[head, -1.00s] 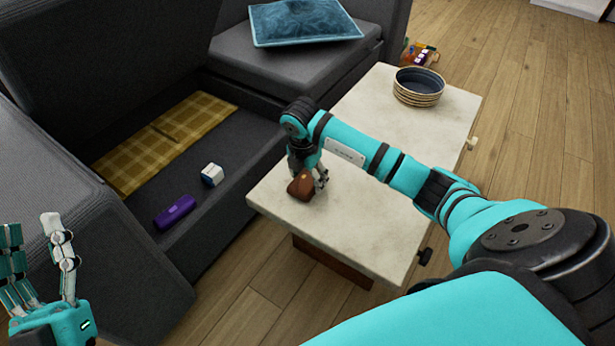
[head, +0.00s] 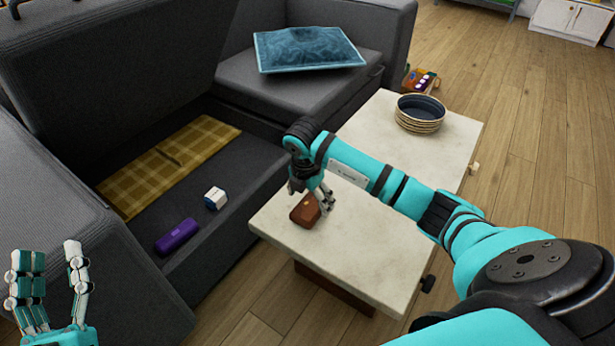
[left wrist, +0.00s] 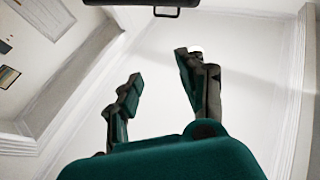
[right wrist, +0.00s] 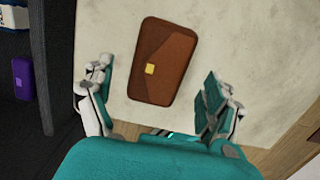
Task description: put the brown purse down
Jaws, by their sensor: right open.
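The brown purse (head: 305,211) lies flat on the near end of the pale coffee table (head: 345,252). In the right wrist view the purse (right wrist: 163,60) shows whole, with a small yellow clasp, between and beyond my open fingers. My right gripper (head: 322,200) is open just above the purse, partly hidden by its own wrist; its fingers (right wrist: 165,105) stand apart on either side. My left gripper (head: 48,275) is raised at the lower left, fingers apart and empty; the left wrist view (left wrist: 160,90) shows only wall and ceiling between them.
A stack of bowls (head: 420,113) stands at the table's far end. The open grey sofa compartment holds a purple case (head: 178,236), a white-and-blue box (head: 215,198) and a yellow checked cloth (head: 170,168). A blue cushion (head: 308,48) lies on the sofa. The table's middle is clear.

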